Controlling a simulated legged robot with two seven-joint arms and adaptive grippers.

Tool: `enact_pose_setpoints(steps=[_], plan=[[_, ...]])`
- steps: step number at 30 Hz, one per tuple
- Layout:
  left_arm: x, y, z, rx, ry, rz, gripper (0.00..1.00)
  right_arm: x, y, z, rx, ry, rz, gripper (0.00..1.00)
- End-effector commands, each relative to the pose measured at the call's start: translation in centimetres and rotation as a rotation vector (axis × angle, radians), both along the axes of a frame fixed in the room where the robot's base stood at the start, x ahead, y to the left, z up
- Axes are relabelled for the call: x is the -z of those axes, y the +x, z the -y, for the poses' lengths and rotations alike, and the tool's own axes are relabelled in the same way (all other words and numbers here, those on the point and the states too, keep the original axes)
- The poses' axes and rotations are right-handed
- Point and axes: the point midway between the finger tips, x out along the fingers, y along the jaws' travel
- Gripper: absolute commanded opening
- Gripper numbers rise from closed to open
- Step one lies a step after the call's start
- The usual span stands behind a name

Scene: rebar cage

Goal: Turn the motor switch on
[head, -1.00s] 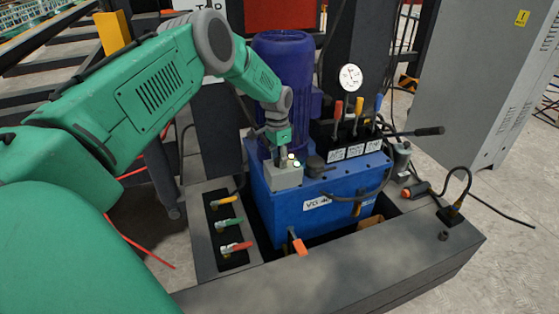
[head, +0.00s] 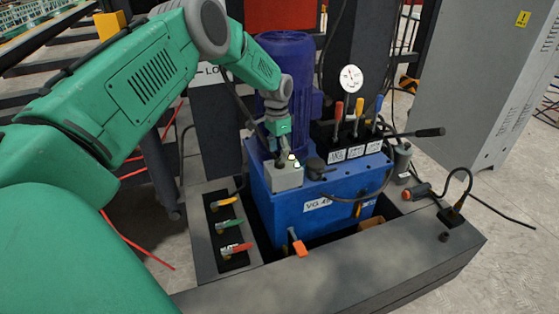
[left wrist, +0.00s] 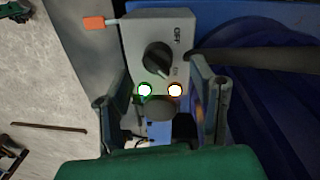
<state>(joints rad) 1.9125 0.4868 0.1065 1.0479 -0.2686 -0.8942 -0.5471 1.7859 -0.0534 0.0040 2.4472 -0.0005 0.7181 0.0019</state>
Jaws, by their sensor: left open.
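The motor switch box (head: 285,176) is a small grey box on the blue hydraulic unit (head: 320,195). In the left wrist view the box (left wrist: 180,28) carries a black rotary knob (left wrist: 158,58) with "OFF" and a second label beside it. Two lit lamps, one green-rimmed (left wrist: 144,90) and one orange-rimmed (left wrist: 175,90), sit below the knob. My left gripper (head: 283,160) is at the box from above; in the left wrist view its open fingers (left wrist: 160,90) stand on either side of the lamps and near the knob. I cannot tell whether they touch the box. My right gripper is not in view.
A blue motor (head: 285,75) stands close behind my left gripper. Three levers with red, yellow and blue grips (head: 358,110) and a gauge (head: 350,79) are to the right. Coloured valve handles (head: 230,225) lie at the left. A grey cabinet (head: 490,80) stands at the right.

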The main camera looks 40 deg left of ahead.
Motion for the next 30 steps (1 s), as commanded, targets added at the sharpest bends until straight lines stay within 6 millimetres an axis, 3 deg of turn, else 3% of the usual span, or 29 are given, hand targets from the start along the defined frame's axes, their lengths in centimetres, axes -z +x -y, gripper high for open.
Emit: enact_pose_setpoints(steps=[6,12,30], plan=[[-4.9,0.2,-0.3,0.000,0.000,0.002,0.51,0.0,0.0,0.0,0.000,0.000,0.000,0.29],[-7.4,0.3,-0.5,0.001,-0.001,0.001,0.51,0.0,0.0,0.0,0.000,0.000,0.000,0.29],[-8.0,0.3,-0.6,0.001,-0.001,-0.001,0.51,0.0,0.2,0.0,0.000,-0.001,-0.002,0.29]])
